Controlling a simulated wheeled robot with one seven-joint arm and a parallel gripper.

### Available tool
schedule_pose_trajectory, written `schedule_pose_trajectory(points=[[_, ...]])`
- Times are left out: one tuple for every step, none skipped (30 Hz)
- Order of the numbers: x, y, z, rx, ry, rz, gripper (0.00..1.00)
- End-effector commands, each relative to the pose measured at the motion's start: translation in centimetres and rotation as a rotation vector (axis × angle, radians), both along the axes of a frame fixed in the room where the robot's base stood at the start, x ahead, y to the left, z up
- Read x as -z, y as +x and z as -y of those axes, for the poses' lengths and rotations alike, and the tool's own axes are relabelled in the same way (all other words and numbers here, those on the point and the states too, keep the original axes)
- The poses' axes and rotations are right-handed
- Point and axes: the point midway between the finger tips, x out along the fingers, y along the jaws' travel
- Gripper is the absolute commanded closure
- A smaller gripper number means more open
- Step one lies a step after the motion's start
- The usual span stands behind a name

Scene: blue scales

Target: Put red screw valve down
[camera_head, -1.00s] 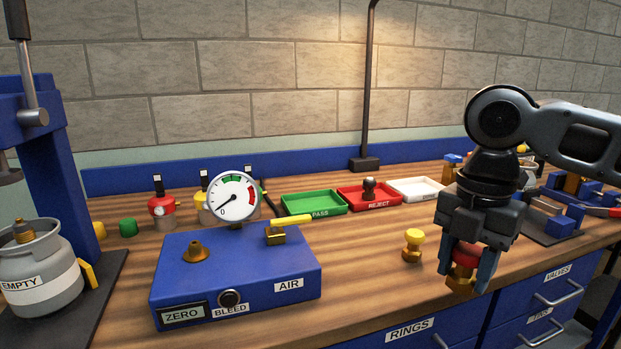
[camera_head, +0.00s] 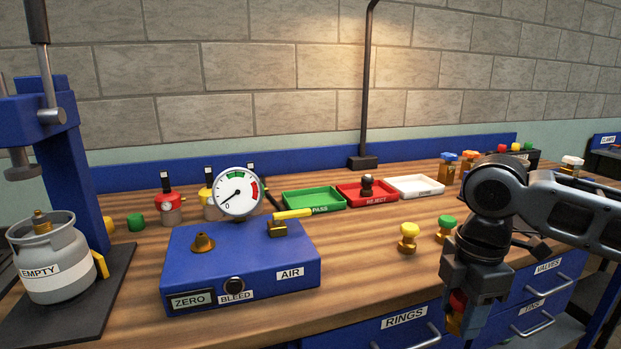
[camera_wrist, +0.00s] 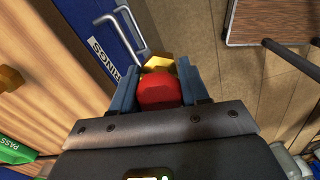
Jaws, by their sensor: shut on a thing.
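My gripper (camera_head: 468,314) is shut on the red screw valve (camera_head: 457,301), which has a red cap and a brass body. In the head view it hangs at the front edge of the bench, in front of the drawers, and the fingers hide part of the valve. In the wrist view the red screw valve (camera_wrist: 158,90) sits between the two blue fingers (camera_wrist: 160,88), with the drawer front and floor below it. A yellow-capped valve (camera_head: 408,237) and a green-capped valve (camera_head: 446,228) stand upright on the bench, behind and left of my gripper.
A blue test block (camera_head: 240,262) with a gauge stands on the bench at left. Green PASS (camera_head: 314,200), red REJECT (camera_head: 368,194) and white (camera_head: 415,187) trays lie at the back. The bench front between block and yellow-capped valve is clear.

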Motion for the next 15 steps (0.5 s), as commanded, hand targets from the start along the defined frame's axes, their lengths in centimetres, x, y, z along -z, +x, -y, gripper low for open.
schedule_pose_trajectory(points=[[1.4,-0.2,0.2,0.083,0.002,-0.005,0.96],[2.3,-0.2,0.3,0.139,0.003,-0.007,0.96],[3.5,-0.4,0.4,0.217,0.002,-0.008,0.96],[4.4,-0.5,0.5,0.277,0.002,-0.010,0.96],[5.3,-0.6,0.5,0.338,0.002,-0.011,0.96],[6.5,-0.8,0.6,0.417,0.000,-0.011,0.96],[7.4,-1.0,0.7,0.478,-0.001,-0.013,0.96],[8.3,-1.1,0.7,0.536,-0.002,-0.012,0.96],[9.5,-1.4,0.7,0.613,-0.002,-0.014,0.96],[10.4,-1.6,0.7,0.671,-0.004,-0.013,0.96],[11.3,-1.9,0.7,0.728,-0.005,-0.015,0.96],[12.4,-2.1,0.7,0.806,-0.006,-0.014,0.96],[13.3,-2.4,0.7,0.862,-0.008,-0.016,0.96],[14.2,-2.7,0.6,0.919,-0.009,-0.015,0.96],[15.3,-3.1,0.5,0.993,-0.009,-0.015,0.96]])
